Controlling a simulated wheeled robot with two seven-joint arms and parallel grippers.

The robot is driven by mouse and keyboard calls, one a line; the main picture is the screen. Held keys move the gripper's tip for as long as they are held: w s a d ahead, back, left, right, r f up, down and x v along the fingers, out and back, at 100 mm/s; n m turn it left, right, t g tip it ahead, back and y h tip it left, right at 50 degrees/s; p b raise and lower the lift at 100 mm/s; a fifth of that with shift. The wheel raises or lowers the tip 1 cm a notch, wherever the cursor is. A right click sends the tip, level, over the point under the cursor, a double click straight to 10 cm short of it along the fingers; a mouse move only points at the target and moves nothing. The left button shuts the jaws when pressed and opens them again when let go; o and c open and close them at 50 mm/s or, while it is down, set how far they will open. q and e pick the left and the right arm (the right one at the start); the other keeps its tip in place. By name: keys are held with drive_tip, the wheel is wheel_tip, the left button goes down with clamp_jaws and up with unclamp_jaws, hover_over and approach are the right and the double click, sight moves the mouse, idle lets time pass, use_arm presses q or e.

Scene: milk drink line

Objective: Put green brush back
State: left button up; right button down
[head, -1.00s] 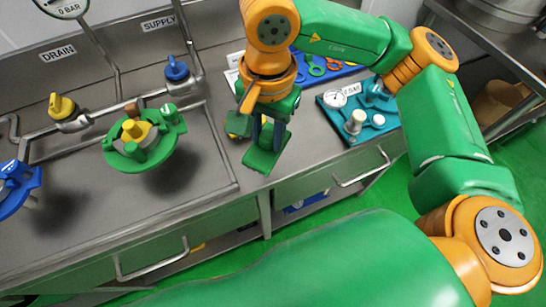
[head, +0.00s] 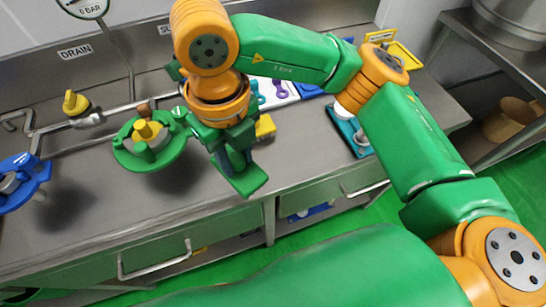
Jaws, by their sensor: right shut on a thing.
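My right gripper (head: 236,164) hangs over the steel counter right of the green valve-like part, pointing down. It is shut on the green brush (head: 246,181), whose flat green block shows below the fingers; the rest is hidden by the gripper. I cannot tell whether the brush touches the counter. My left gripper is not in view.
A green ring-shaped part with a yellow knob (head: 150,140) stands close left of the gripper. A white board with coloured tools (head: 275,90) lies behind. A teal gauge plate (head: 345,128) is partly hidden by my arm.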

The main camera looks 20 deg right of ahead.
drive_tip(key=w+d+f, duration=0.1)
drive_tip(key=d+f, duration=0.1)
drive_tip(key=f, duration=0.1)
drive_tip(key=w+d+f+p, duration=0.1)
drive_tip(key=w+d+f, duration=0.1)
drive_tip(key=d+f, duration=0.1)
drive_tip(key=w+d+f+p, duration=0.1)
drive_tip(key=d+f, duration=0.2)
drive_tip(key=f, duration=0.1)
drive_tip(key=shift+w+f, duration=0.2)
drive_tip(key=shift+f, duration=0.25)
drive_tip(key=c, duration=0.6)
unclamp_jaws()
drive_tip(key=shift+o, duration=0.2)
drive_tip(key=shift+r, duration=0.35)
wheel_tip(320, 180, up, 12)
drive_tip(key=shift+f+b, duration=0.15)
drive_tip(key=shift+b, duration=0.3)
